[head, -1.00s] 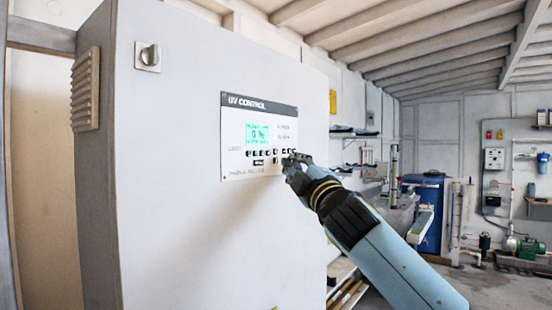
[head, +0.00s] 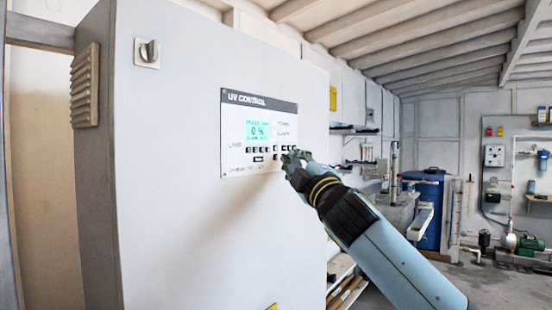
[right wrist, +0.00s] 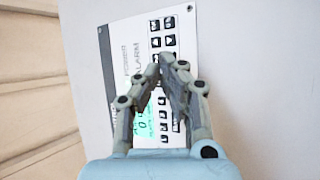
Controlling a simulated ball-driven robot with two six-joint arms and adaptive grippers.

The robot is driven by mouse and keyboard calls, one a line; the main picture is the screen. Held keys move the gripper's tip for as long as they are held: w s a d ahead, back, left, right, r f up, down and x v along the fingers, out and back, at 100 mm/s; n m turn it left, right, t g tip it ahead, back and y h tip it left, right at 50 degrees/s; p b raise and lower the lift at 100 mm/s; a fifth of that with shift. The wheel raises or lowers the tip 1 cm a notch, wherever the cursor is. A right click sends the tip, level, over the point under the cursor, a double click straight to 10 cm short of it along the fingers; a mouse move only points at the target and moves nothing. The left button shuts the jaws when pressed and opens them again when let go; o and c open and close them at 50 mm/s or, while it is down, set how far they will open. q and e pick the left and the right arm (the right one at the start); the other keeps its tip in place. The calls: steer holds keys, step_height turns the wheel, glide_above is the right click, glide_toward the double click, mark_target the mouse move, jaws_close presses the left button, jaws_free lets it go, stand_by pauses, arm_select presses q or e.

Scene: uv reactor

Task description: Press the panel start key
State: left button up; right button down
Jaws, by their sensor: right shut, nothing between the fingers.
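The UV control panel (head: 235,135) is a white plate on the front of a grey cabinet, with a lit green screen (head: 257,131) and a row of small black keys (head: 258,149) below it. My right gripper (head: 287,157) is shut and empty, its tips at the panel's lower right by the keys. In the right wrist view the panel (right wrist: 120,55) appears turned sideways, and the shut fingertips (right wrist: 167,60) lie over the key rows, hiding some keys. I cannot tell whether the tips touch a key, or which key is start. My left gripper is not in view.
The cabinet (head: 190,210) fills the left, with a rotary switch (head: 148,53) and a vent (head: 85,85). Behind my right arm are a workbench, a blue barrel (head: 425,205) and a green pump (head: 528,245). Floor shows at the lower right.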

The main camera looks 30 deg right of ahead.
steer(key=shift+w, duration=0.15)
stand_by(0.3)
steer(key=shift+w+a, duration=0.2)
steer(key=shift+w, duration=0.05)
steer(key=shift+w+a, duration=0.1)
steer(key=shift+w, duration=0.1)
stand_by(0.5)
steer(key=shift+s, duration=0.15)
steer(key=shift+s+d, duration=0.3)
steer(key=shift+s, duration=0.2)
